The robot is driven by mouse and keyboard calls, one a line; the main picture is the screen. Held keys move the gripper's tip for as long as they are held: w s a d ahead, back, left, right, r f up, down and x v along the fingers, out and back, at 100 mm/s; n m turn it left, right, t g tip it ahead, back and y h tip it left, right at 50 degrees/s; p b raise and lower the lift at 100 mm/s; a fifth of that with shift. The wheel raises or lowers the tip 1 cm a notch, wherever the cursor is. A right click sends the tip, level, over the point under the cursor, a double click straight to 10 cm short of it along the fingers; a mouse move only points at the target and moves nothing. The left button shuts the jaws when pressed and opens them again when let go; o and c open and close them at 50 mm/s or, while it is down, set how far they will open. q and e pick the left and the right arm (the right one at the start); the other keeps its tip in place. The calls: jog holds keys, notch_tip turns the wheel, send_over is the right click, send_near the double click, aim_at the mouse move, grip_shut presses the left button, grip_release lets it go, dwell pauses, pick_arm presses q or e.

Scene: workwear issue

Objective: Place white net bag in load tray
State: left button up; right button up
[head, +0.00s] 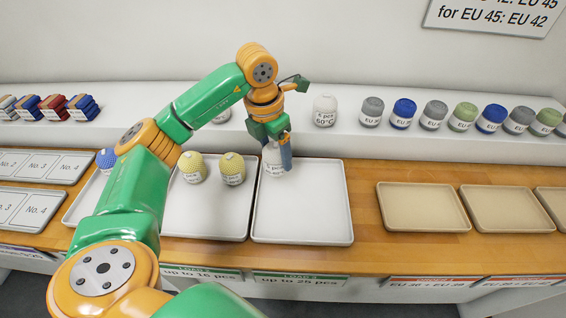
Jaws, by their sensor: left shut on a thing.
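My left gripper (279,153) is shut on a white net bag (273,163) and points down. The bag is at the upper left part of a white load tray (305,210), whose floor is otherwise bare. I cannot tell if the bag touches the tray floor. The gripper fingers partly cover the bag. Another white net bag (325,111), labelled "60°C", stands on the shelf behind. My right gripper is not in view.
A neighbouring white tray (210,222) holds two yellow net bags (232,169). Beige trays (423,207) lie to the right. Several grey, blue and green bags line the raised shelf (340,140). Numbered grey panels (45,166) and folded stacks (82,107) are at the left.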

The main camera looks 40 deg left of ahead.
aim_at(277, 146)
pick_arm(q)
jog(key=f, duration=0.1)
jog(key=f+p, duration=0.1)
jog(key=f, duration=0.1)
jog(key=w+f, duration=0.1)
jog(key=shift+d+f+p, duration=0.25)
jog(key=shift+f+p, duration=0.05)
jog(key=shift+p, duration=0.05)
jog(key=shift+w+f+b, duration=0.15)
jog(key=shift+f+b, duration=0.15)
jog(key=shift+f, duration=0.05)
jog(key=o, duration=1.3)
jog(key=shift+r, duration=0.4)
jog(key=r, duration=0.4)
jog(key=s+r, duration=0.1)
jog(key=r, duration=0.6)
jog(key=shift+s+a+r, duration=0.2)
jog(key=shift+s+r, duration=0.1)
jog(key=shift+s, duration=0.1)
